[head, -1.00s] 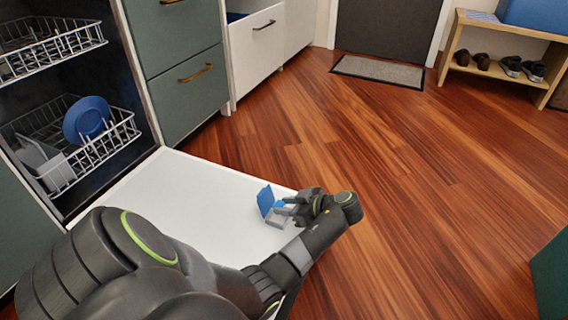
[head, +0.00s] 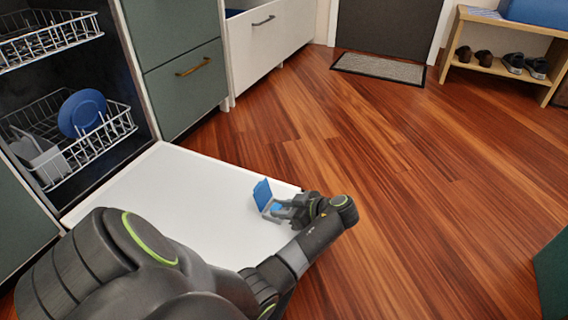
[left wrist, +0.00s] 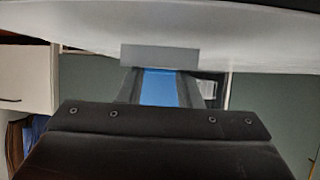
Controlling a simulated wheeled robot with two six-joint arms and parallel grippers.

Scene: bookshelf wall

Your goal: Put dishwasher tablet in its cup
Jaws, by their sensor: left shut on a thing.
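My left gripper (head: 287,209) is low over the outer edge of the open dishwasher door (head: 190,200). It is shut on a blue piece (left wrist: 158,88), seen between its fingers in the left wrist view, which looks like the dishwasher tablet. The tablet cup is a small grey box (left wrist: 158,55) on the door, just beyond the fingertips. Its blue lid (head: 263,193) stands open in the head view. The fingers partly hide the cup, and I cannot tell whether the tablet touches it. My right gripper is not in view.
The lower dishwasher rack (head: 95,150) holds a blue plate (head: 82,113). Green drawers (head: 182,85) stand beside the dishwasher. The wooden floor (head: 400,180) to the right is clear up to the doormat (head: 380,69) and shoe bench (head: 500,50).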

